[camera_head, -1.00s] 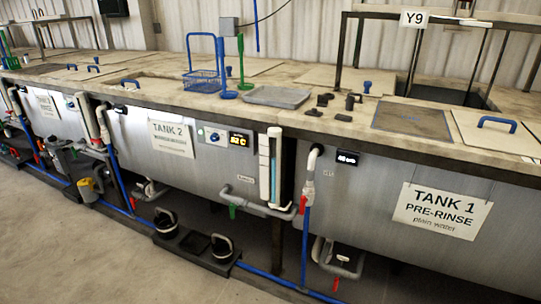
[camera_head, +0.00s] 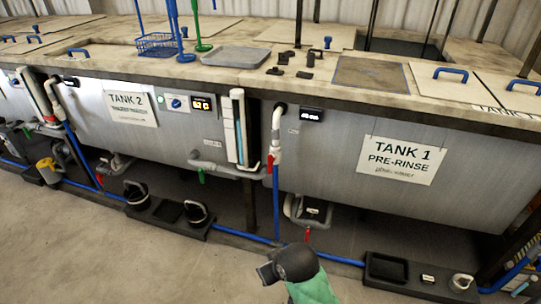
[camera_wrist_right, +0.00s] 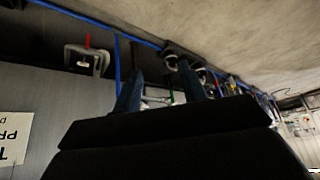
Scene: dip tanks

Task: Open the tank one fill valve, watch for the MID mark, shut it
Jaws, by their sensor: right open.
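Tank one (camera_head: 340,160) is a grey metal tank with a "TANK 1 PRE-RINSE" sign (camera_head: 401,160). A white pipe (camera_head: 276,130) comes down its left end to a valve with a small red handle (camera_head: 270,163), above a blue pipe. A sight tube (camera_head: 239,128) with blue in it stands left of that pipe; its marks are too small to read. A dark and green arm part of mine shows at the bottom of the head view, well below the valve. In the right wrist view my right gripper (camera_wrist_right: 160,78) is open, with nothing between its fingers. My left gripper is out of view.
A grey pipe with another red handle (camera_head: 307,235) hangs under tank one. A blue floor pipe (camera_head: 240,234) and a dark tray with pots (camera_head: 170,212) run along the front. Tank two (camera_head: 95,115) is at left. The concrete floor in front is clear.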

